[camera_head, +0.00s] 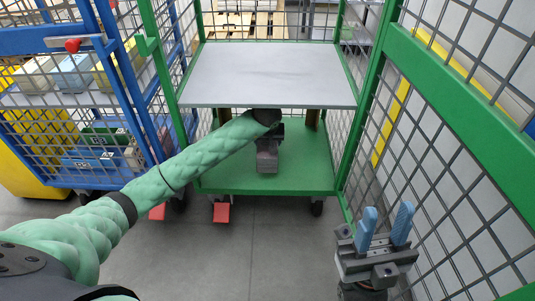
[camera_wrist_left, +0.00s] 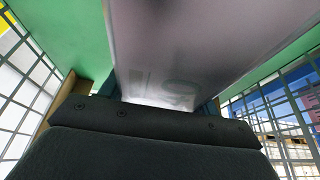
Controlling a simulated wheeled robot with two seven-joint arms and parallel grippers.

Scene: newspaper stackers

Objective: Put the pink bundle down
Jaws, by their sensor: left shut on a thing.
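My left arm reaches into the green cart (camera_head: 215,180), under its grey upper shelf (camera_head: 268,75). In the left wrist view my left gripper (camera_wrist_left: 165,103) is shut on the pink bundle (camera_wrist_left: 190,45), which looks pale greyish pink with faint print. The green cart deck shows beyond it there; I cannot tell whether the bundle touches it. In the head view the left wrist (camera_head: 267,155) shows above the green lower deck, but the fingers and bundle are not clearly visible. My right gripper (camera_head: 384,228) is open and empty at the lower right, its blue fingers pointing up.
A blue cart (camera_head: 85,97) with boxes and several bundles stands to the left. Green-framed mesh (camera_head: 470,105) runs close along the right, near my right gripper. The cart's side mesh and the shelf enclose my left gripper. The grey floor (camera_head: 250,250) in front is clear.

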